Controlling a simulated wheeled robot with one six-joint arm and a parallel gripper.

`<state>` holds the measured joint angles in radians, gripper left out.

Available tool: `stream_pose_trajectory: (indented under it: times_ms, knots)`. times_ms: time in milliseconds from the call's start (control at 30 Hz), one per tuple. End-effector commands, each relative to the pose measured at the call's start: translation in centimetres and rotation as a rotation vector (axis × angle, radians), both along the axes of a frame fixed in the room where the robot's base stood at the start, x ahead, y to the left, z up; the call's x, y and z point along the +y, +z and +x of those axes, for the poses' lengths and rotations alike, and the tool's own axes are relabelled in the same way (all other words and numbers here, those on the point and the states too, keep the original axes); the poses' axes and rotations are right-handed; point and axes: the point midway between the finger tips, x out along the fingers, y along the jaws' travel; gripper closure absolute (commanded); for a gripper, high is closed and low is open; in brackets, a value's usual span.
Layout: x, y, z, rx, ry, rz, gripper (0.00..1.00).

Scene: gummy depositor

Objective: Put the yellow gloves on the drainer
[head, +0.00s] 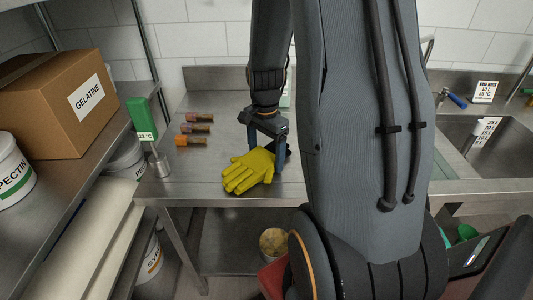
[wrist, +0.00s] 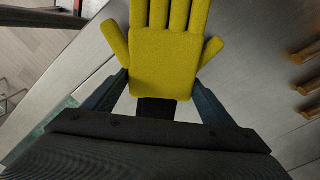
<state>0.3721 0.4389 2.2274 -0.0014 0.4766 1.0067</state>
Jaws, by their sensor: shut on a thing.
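The yellow gloves (head: 246,172) are over the front part of the steel bench, fingers pointing left in the head view. In the wrist view, the gloves (wrist: 165,60) fill the space between the two fingers, with their cuff end toward my palm. My gripper (head: 266,158) is shut on them; it also shows in the wrist view (wrist: 161,88). I cannot tell whether the gloves touch the bench.
Several small orange-brown bottles (head: 197,128) lie on the bench (head: 205,190). The sink (head: 490,150) is at the right. A gelatine box (head: 60,100) and tubs fill the left shelf. My arm blocks the middle.

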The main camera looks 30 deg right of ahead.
Motion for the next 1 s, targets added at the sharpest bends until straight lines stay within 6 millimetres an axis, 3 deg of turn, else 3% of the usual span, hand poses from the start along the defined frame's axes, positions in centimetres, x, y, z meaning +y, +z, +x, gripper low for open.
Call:
stream_pose_trajectory:
  times_ms: [400,433,533,1000]
  knots:
    - [0.0,-0.6,0.0,-0.001,0.001,-0.001,0.63]
    - [0.0,-0.6,0.0,-0.001,0.001,-0.001,0.21]
    - [0.0,-0.6,0.0,-0.001,0.001,-0.001,0.04]
    - [0.0,0.5,0.1,-0.003,0.001,-0.001,0.04]
